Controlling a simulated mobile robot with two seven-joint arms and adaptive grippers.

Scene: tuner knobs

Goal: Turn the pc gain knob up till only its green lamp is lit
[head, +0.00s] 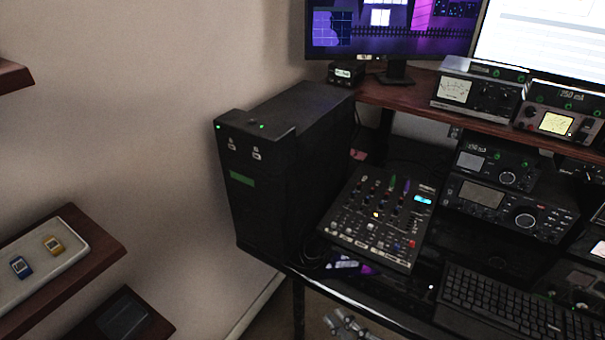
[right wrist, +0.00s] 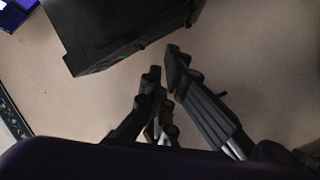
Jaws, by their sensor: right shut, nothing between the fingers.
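A black mixer (head: 376,222) with rows of small knobs, colored caps and a lit blue display lies on the desk beside the PC tower. Its labels are too small to read, so I cannot tell which knob is the pc gain knob or which of its lamps is lit. My right gripper (head: 346,326) is low at the bottom edge of the head view, in front of the desk and apart from the mixer. In the right wrist view its fingers (right wrist: 163,65) are shut and empty, pointing toward a dark box-shaped body. My left gripper is not in view.
A black PC tower (head: 275,170) stands left of the mixer. A keyboard (head: 510,305) lies to the right, and radios (head: 510,205) stand behind it. A wooden shelf (head: 400,105) overhangs the back. A wall shelf (head: 100,245) with a tray juts out at left.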

